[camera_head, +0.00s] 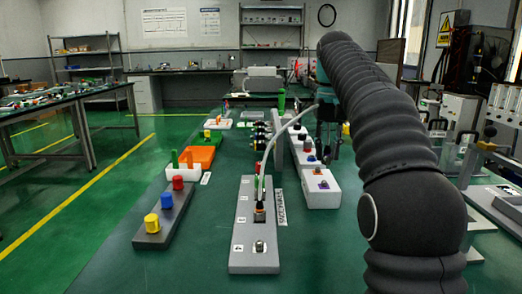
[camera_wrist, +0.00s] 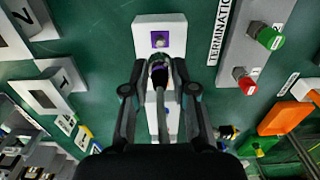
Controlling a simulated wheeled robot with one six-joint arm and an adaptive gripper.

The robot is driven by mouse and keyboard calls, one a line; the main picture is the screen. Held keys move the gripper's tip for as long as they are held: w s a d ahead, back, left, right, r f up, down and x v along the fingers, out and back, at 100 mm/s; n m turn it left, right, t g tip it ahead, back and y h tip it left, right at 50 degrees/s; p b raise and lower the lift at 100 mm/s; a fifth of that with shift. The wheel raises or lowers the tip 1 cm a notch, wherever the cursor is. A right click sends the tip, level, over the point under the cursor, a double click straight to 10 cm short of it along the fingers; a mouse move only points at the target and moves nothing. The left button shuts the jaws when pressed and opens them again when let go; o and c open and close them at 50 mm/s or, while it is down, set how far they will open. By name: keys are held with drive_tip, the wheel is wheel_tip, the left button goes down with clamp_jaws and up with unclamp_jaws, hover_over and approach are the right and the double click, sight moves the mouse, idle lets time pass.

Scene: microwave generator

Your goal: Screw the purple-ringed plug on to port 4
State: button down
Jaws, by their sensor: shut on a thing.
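In the head view my gripper (camera_head: 328,122) hangs above the row of white boxes. A pale cable (camera_head: 285,128) arcs from near my gripper down to the long grey board (camera_head: 240,225). A dark plug with an orange base (camera_head: 259,213) stands on that board. A bare metal port (camera_head: 259,247) is at its near end, beside a small label too small to read. A purple-marked socket (camera_head: 323,184) shows on the nearest white box (camera_head: 322,200).
A dark block (camera_head: 150,240) with blue, yellow and red knobs stands left of the board. An orange block (camera_head: 199,157) lies behind it. In the wrist view green (camera_wrist: 270,38) and red (camera_wrist: 246,86) knobs sit at the right. The green table is clear around the board's near end.

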drive_tip(key=shift+s+a, duration=0.1)
drive_tip(key=shift+s+a+f+b, duration=0.2)
drive_tip(key=shift+s+a+b, duration=0.8)
drive_tip(key=shift+s+a, duration=0.7)
drive_tip(key=shift+s, duration=0.2)
drive_tip(key=shift+s+a+f+b, duration=0.1)
drive_tip(key=shift+s+a+b, duration=0.3)
drive_tip(key=shift+s+a, duration=0.45)
drive_tip(key=shift+s+a+f+b, duration=0.1)
drive_tip(key=shift+s+a+b, duration=0.25)
drive_tip(key=shift+s+a, duration=0.45)
drive_tip(key=shift+s, duration=0.25)
drive_tip(key=shift+s+a+f+b, duration=0.1)
drive_tip(key=shift+s+a+b, duration=0.2)
drive_tip(key=shift+s+a, duration=0.55)
drive_tip(key=shift+s+a+f+b, duration=0.1)
drive_tip(key=shift+s+a+b, duration=0.15)
drive_tip(key=shift+s+a, duration=0.5)
drive_tip(key=shift+s+d, duration=0.1)
drive_tip(key=shift+s, duration=0.1)
drive_tip(key=shift+s+a+f+b, duration=0.2)
drive_tip(key=shift+s+a+b, duration=0.15)
drive_tip(key=shift+s+a, duration=1.4)
